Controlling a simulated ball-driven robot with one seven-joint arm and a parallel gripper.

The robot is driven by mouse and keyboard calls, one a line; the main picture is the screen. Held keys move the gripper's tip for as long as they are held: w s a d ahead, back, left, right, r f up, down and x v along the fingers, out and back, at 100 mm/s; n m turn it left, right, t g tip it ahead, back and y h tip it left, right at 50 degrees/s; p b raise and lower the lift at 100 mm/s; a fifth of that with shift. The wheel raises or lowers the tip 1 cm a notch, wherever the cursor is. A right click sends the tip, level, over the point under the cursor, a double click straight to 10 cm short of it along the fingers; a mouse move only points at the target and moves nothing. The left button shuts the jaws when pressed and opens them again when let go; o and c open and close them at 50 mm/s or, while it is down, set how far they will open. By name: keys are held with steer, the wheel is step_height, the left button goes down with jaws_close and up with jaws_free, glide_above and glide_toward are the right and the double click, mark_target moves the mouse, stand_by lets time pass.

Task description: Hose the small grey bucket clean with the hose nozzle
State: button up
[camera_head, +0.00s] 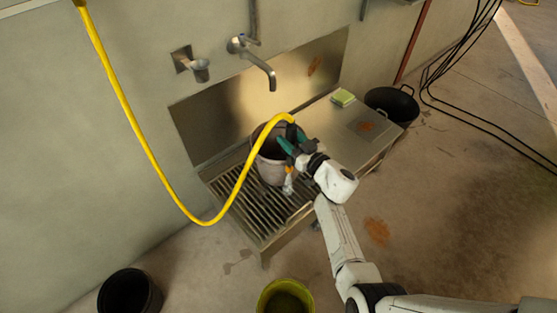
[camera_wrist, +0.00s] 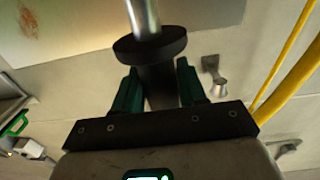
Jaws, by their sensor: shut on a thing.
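The small grey bucket (camera_head: 268,170) stands on the slatted grate (camera_head: 240,207) at the left part of a metal bench. My gripper (camera_head: 290,142) is over the bucket's right rim, and its teal fingers are shut on the hose nozzle (camera_head: 292,131). In the wrist view the nozzle (camera_wrist: 158,86) sits between my fingers, with a black disc and a metal tube beyond them. The yellow hose (camera_head: 137,128) hangs from the upper left and loops up to the nozzle. The bucket's inside is dark and partly hidden by hose and gripper. I cannot tell whether water flows.
A wall tap (camera_head: 262,65) and a metal wall holder (camera_head: 190,62) are behind the bench. A green-yellow sponge (camera_head: 343,97) lies on the bench's right part. A black tub (camera_head: 392,103), a dark bucket (camera_head: 130,292) and a yellow-green bucket (camera_head: 286,298) stand on the floor.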

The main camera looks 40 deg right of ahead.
steer(key=shift+w+d+b, duration=0.3)
steer(key=shift+w+d, duration=0.15)
steer(key=shift+d, duration=0.4)
steer(key=shift+w+d+b, duration=0.35)
steer(key=shift+w+d, duration=0.15)
steer(key=shift+d, duration=0.3)
steer(key=shift+w+d+b, duration=0.3)
steer(key=shift+w+d, duration=0.15)
steer(key=shift+d, duration=0.4)
steer(key=shift+s+a+p, duration=0.2)
steer(key=shift+a+p, duration=0.35)
steer(key=shift+a, duration=0.9)
steer(key=shift+s+a+p, duration=0.15)
steer(key=shift+a+p, duration=0.35)
steer(key=shift+a, duration=0.9)
steer(key=shift+d, duration=0.1)
